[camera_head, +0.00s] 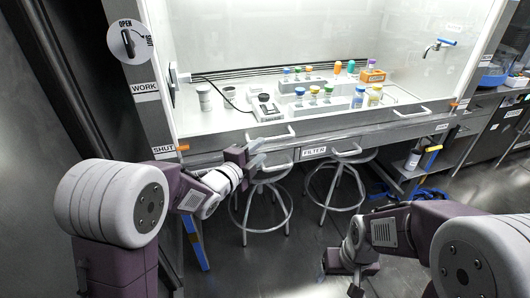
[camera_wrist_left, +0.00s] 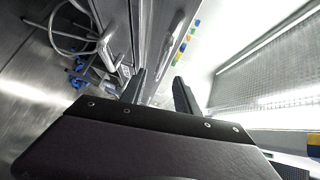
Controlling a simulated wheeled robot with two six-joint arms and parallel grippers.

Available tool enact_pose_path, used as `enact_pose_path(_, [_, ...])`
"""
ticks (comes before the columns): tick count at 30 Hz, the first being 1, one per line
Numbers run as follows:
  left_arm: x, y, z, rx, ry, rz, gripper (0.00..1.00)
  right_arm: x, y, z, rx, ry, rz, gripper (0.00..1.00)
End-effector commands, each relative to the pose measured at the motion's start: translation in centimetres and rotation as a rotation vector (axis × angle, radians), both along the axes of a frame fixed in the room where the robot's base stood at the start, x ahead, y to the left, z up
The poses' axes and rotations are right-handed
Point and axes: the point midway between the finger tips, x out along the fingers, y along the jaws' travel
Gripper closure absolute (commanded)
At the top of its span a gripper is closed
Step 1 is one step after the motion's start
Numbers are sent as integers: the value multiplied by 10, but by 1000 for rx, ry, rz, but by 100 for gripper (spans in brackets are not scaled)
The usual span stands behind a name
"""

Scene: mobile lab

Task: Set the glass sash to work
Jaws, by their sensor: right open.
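The glass sash (camera_head: 340,122) of the fume hood has a grey bottom rail with a left handle (camera_head: 270,137) and a right handle (camera_head: 412,112). An orange marker (camera_head: 183,148) at its left end is level with the SHUT label (camera_head: 164,149). The WORK label (camera_head: 145,87) is higher on the left post. My left gripper (camera_head: 256,154) is open just below the left handle. In the left wrist view its two fingers (camera_wrist_left: 160,90) are apart, with a pale handle (camera_wrist_left: 170,45) beyond them. My right gripper (camera_head: 352,276) hangs low over the floor, open and empty.
A round OPEN/SHUT dial (camera_head: 127,42) is at the upper left. Bottles (camera_head: 375,95) and a balance (camera_head: 265,107) stand inside the hood. A FILTER drawer (camera_head: 315,151) is below the rail. Two stools (camera_head: 265,205) stand underneath, the other at the right (camera_head: 337,190).

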Motion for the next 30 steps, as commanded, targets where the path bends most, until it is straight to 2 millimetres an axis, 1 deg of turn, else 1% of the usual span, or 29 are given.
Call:
enact_pose_path(2, [7,-4,0,-1,0,-1,62,0,0,0,0,0,0,22])
enact_pose_path(9, [50,-26,-9,-2,2,1,62,0,0,-4,0,0,0,22])
enact_pose_path(13, [68,-36,-12,-3,4,1,62,0,0,-6,0,0,0,22])
enact_pose_path(15, [74,-38,-13,-3,5,2,62,0,0,-6,0,0,0,22])
enact_pose_path(18, [78,-40,-12,-3,4,3,62,0,0,-6,0,0,0,22])
enact_pose_path(24, [78,-40,-12,-3,4,3,62,0,0,-6,0,0,0,22])
enact_pose_path(25, [78,-40,-12,-3,4,3,68,0,0,-6,0,0,0,22])
enact_pose_path(26, [78,-40,-12,-3,4,3,76,0,0,-6,0,0,0,22])
enact_pose_path(27, [78,-40,-12,-2,5,3,87,0,0,-6,0,0,0,22])
enact_pose_path(28, [78,-40,-12,-3,4,3,96,0,0,-6,0,0,0,22])
enact_pose_path(29, [78,-40,-12,-2,5,3,100,0,0,-6,0,0,0,22])
enact_pose_path(30, [78,-40,-12,-2,5,3,100,0,0,-6,0,0,0,22])
